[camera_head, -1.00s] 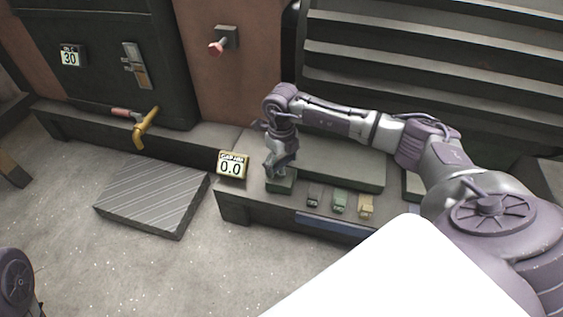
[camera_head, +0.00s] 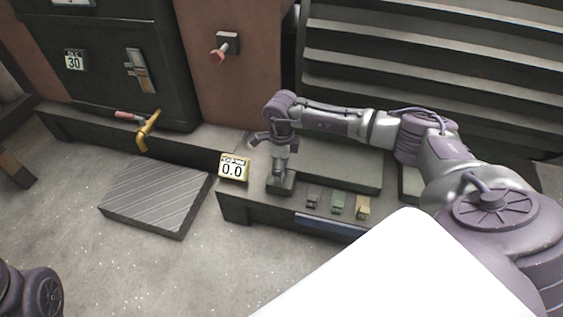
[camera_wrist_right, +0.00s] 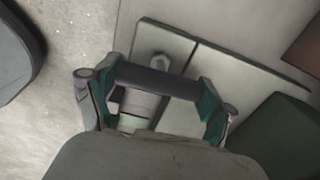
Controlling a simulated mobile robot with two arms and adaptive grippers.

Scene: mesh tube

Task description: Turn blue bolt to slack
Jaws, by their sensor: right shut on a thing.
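My right gripper (camera_head: 281,165) is over a small dark green block (camera_head: 280,186) at the bench's left end. In the right wrist view, the two fingers with green pads (camera_wrist_right: 160,98) are on either end of a dark bar (camera_wrist_right: 158,81), and the gripper is shut on it. No clearly blue bolt can be made out. What lies under the gripper is partly hidden. My left gripper is out of view.
Dark, green (camera_head: 338,203) and yellow (camera_head: 363,207) small blocks stand in a row to the right. A striped plate (camera_head: 155,197) lies on the floor.

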